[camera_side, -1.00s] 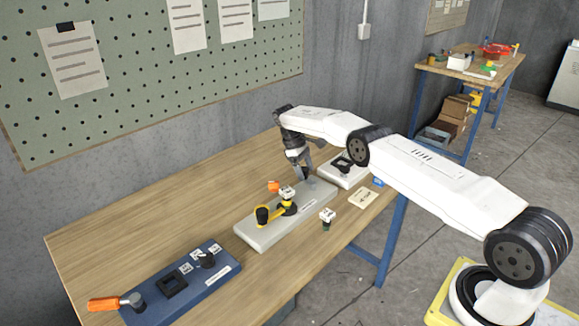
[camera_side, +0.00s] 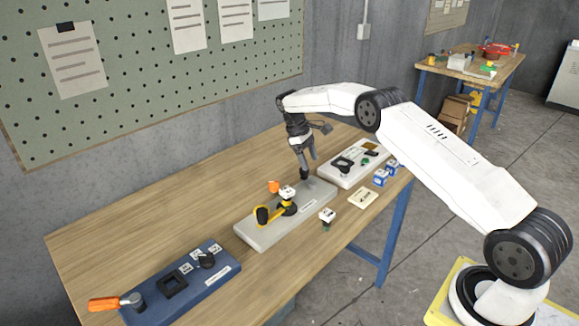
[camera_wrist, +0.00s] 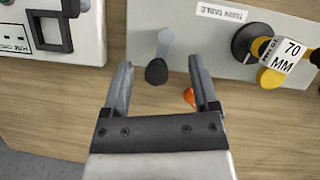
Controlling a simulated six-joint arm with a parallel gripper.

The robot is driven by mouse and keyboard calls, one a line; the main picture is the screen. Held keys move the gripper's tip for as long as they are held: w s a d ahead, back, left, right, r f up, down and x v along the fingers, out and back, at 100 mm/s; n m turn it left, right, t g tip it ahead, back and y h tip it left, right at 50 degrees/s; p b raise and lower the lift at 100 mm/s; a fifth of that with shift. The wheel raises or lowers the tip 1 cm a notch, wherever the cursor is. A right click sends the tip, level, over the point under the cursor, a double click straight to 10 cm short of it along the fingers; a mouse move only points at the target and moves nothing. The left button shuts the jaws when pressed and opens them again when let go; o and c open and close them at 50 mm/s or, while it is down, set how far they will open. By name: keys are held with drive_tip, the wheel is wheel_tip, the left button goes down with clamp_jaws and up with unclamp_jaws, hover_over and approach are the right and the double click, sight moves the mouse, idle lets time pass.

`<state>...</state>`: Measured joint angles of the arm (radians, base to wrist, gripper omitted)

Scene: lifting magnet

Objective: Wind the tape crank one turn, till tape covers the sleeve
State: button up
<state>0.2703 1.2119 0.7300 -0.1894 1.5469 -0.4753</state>
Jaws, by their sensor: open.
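A grey board (camera_side: 262,233) on the bench carries a yellow and black device (camera_side: 268,213) with a white block marked 70 MM (camera_wrist: 288,55). In the wrist view, a grey crank arm (camera_wrist: 165,42) ends in a dark knob (camera_wrist: 156,72) at the board's edge. The knob shows between the fingers of my gripper (camera_wrist: 160,68), which is open and not visibly touching it. An orange part (camera_wrist: 190,96) shows partly behind the right finger; it also appears beside the white block in the side view (camera_side: 273,186). I cannot make out tape or sleeve clearly.
A blue board (camera_side: 190,289) with an orange handle (camera_side: 104,303) lies front left. A white board (camera_side: 345,173) with a black frame lies behind the grey one, with blue blocks (camera_side: 381,177) beside it. A small white-topped block (camera_side: 327,215) stands right of the grey board.

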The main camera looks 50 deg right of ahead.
drive_tip(key=s+a+r, duration=0.3)
drive_tip(key=s+r, duration=0.4)
drive_tip(key=s, duration=0.4)
drive_tip(key=shift+s+a+r, duration=0.15)
drive_tip(key=shift+s+r, duration=0.15)
drive_tip(key=shift+r, duration=0.05)
idle(0.6)
drive_tip(key=w+f+n+t+h, duration=0.1)
drive_tip(key=w+f+n+t, duration=0.1)
drive_tip(key=w+n, duration=0.4)
drive_tip(key=w+f+n+t+h, duration=0.1)
drive_tip(key=w+f+n+h, duration=0.1)
drive_tip(key=w+f+n, duration=0.2)
drive_tip(key=w+d+n, duration=0.1)
drive_tip(key=w+n, duration=0.2)
drive_tip(key=w, duration=0.1)
drive_tip(key=shift+n+t, duration=0.3)
drive_tip(key=shift+t, duration=0.1)
drive_tip(key=shift+x, duration=3.8)
